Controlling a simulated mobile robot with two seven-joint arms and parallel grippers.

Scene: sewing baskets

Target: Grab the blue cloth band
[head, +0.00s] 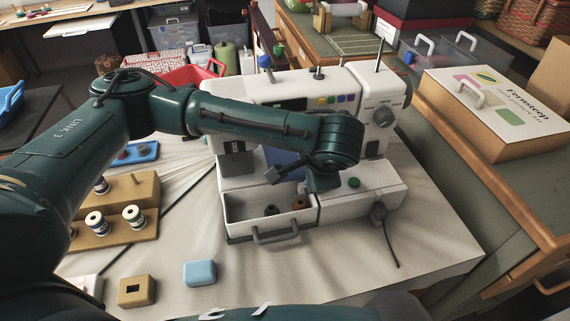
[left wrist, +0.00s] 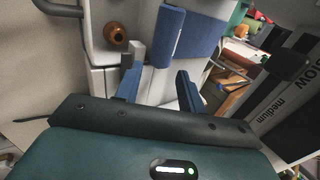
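The blue cloth band (head: 283,160) lies at the sewing machine (head: 240,92), partly hidden behind my left arm in the head view. In the left wrist view the blue cloth (left wrist: 166,36) shows just beyond the fingertips, with a second blue part (left wrist: 204,34) to its right. My left gripper (left wrist: 160,72) is open, its two fingers apart with nothing visibly held between them. In the head view my left gripper (head: 284,174) is mostly hidden by its own wrist, in front of the machine. My right gripper is not in view.
A wooden spool stand (head: 118,190) is at left. A light blue block (head: 200,272) and a tan block (head: 137,290) lie in front. A tan box (head: 495,120) stands at right. The front right tabletop is clear.

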